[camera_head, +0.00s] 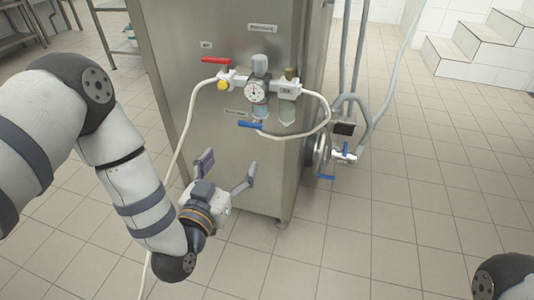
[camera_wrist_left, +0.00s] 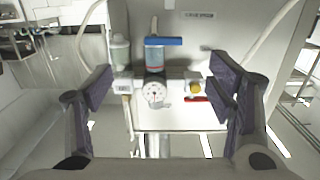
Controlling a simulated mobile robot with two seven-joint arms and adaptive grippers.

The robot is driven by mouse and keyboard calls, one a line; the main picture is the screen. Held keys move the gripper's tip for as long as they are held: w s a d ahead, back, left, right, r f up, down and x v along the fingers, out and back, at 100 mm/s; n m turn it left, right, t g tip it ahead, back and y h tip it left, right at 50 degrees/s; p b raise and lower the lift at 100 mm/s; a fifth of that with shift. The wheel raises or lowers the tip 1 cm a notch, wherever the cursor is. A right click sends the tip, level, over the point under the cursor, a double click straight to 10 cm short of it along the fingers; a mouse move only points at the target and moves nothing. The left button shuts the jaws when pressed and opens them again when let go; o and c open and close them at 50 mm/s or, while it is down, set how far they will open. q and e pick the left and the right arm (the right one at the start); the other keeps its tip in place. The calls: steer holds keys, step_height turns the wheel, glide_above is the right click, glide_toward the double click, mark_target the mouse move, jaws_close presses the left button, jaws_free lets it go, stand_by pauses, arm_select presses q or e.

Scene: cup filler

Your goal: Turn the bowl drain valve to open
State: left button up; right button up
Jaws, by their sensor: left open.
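The bowl drain valve has a blue lever (camera_head: 250,125) below the filter bowl (camera_head: 259,109) of the air unit on the steel cabinet's front. The lever lies roughly crosswise. In the left wrist view, which is upside down, the blue lever (camera_wrist_left: 163,42) shows above the bowl (camera_wrist_left: 154,56), between my fingers in the picture. My left gripper (camera_head: 228,167) is open and empty, below the lever and apart from it. Its spread fingers also frame the left wrist view (camera_wrist_left: 162,88). My right gripper is out of view.
A red lever (camera_head: 216,60), yellow knob (camera_head: 222,85) and pressure gauge (camera_head: 254,91) sit above. A white hose (camera_head: 187,122) runs down the left, another loops right (camera_head: 325,120). More blue-handled valves (camera_head: 326,177) stand at the cabinet's right side. Tiled floor (camera_head: 400,220) is clear.

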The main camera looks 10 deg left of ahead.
mark_target(249, 124)
arm_select(q)
steer(key=w+b, duration=0.2)
steer(key=w, duration=1)
steer(key=shift+w+r, duration=0.4)
steer(key=c, duration=1.2)
